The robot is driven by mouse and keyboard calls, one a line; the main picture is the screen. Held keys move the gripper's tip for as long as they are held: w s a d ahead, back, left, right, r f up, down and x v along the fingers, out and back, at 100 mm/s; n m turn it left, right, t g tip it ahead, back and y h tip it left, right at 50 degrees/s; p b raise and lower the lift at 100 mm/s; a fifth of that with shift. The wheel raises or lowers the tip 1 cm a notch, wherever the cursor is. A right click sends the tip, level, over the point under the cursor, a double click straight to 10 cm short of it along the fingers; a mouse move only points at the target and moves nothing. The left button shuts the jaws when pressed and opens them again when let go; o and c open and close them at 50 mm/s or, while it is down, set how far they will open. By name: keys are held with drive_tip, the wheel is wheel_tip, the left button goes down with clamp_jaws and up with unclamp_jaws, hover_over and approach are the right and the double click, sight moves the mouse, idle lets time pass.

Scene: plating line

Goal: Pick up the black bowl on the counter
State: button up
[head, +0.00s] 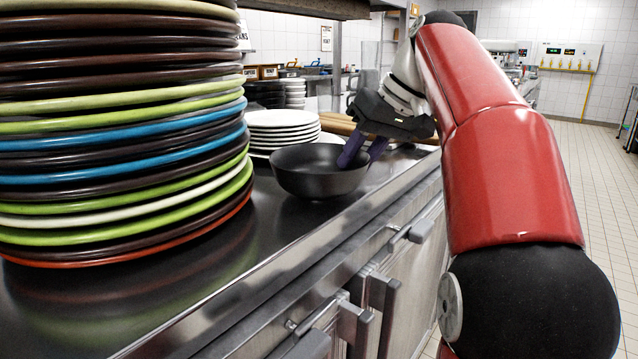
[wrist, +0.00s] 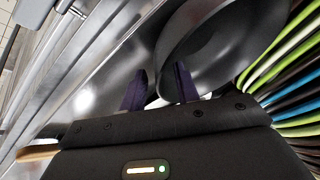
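The black bowl (head: 312,182) stands upright on the dark counter (head: 215,290), near its front edge. It looks empty. My gripper (head: 359,160) is at the bowl's right side, pointing down, with its two purple fingers apart. One finger is over the inside of the bowl and the other is outside its wall. In the wrist view the bowl (wrist: 228,35) fills the upper right, and its rim runs between the fingers of my gripper (wrist: 160,70). Gaps show beside the rim, so the fingers do not appear closed on it.
A tall stack of coloured plates (head: 120,130) stands left of the bowl. A stack of white plates (head: 283,127) is close behind it. An overhead shelf (head: 300,8) hangs above. Drawers with handles (head: 375,300) line the counter front. Open tiled floor (head: 590,170) lies to the right.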

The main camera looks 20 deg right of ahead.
drive_tip(key=shift+w+a+f, duration=0.15)
drive_tip(key=shift+f, duration=0.2)
drive_tip(key=shift+c, duration=0.2)
clamp_jaws()
drive_tip(key=shift+r, duration=0.1)
